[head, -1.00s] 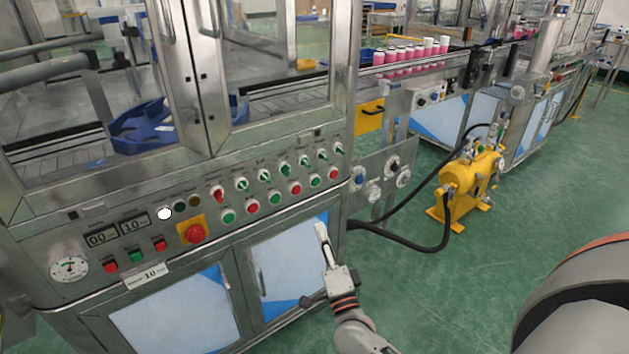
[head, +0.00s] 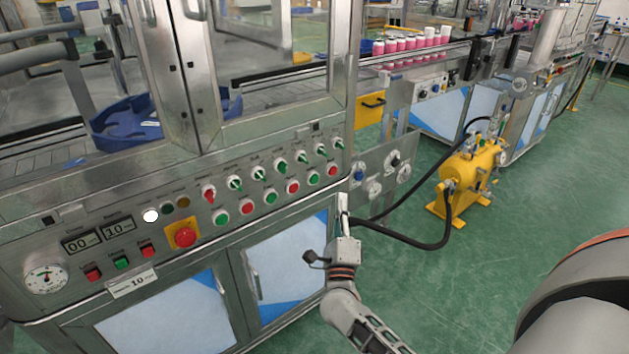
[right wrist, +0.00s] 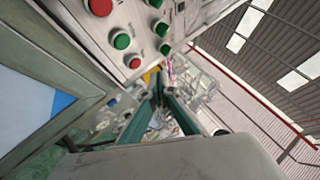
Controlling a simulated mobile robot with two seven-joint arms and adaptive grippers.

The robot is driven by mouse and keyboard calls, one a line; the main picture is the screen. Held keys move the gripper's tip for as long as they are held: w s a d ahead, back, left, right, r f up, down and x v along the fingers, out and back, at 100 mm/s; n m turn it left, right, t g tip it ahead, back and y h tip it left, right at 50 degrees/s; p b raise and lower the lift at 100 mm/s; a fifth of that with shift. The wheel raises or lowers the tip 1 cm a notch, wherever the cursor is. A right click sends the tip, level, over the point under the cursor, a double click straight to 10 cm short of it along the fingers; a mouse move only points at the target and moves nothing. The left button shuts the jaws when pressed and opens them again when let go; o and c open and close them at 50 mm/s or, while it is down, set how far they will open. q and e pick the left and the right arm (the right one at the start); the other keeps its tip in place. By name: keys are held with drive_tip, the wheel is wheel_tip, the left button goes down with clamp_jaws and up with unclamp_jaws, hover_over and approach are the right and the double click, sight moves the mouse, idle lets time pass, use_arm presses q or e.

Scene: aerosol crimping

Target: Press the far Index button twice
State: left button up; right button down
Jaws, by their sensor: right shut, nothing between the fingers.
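The steel control panel (head: 120,238) carries a lower row of green and red push buttons under a row of rotary switches. At its far right end are a green button (head: 313,178) and a red button (head: 332,171). Labels are too small to read, so I cannot tell which is the far Index button. My right gripper (head: 342,208) is shut and empty, pointing up just below the panel's right end, apart from the buttons. In the right wrist view its fingers (right wrist: 158,95) come together below several buttons, including a red button (right wrist: 134,62). My left gripper is not in view.
A red emergency button on a yellow plate (head: 185,237) sits left of the button row. A side plate with gauges (head: 380,177) stands right of the cabinet. A yellow pump (head: 466,182) with black hoses stands on the clear green floor.

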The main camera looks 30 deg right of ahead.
sight(314, 179)
use_arm(q)
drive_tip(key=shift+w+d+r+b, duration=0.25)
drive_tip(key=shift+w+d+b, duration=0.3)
drive_tip(key=shift+b, duration=0.7)
use_arm(e)
drive_tip(key=w, duration=0.8)
drive_tip(key=shift+a, duration=0.35)
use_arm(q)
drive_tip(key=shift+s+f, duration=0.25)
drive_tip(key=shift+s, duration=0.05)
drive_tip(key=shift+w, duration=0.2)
use_arm(e)
drive_tip(key=shift+f, duration=0.1)
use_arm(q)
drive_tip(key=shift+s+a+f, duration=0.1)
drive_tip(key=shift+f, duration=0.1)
use_arm(e)
drive_tip(key=shift+w, duration=0.4)
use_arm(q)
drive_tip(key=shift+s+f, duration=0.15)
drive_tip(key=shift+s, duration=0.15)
use_arm(e)
drive_tip(key=shift+w, duration=0.1)
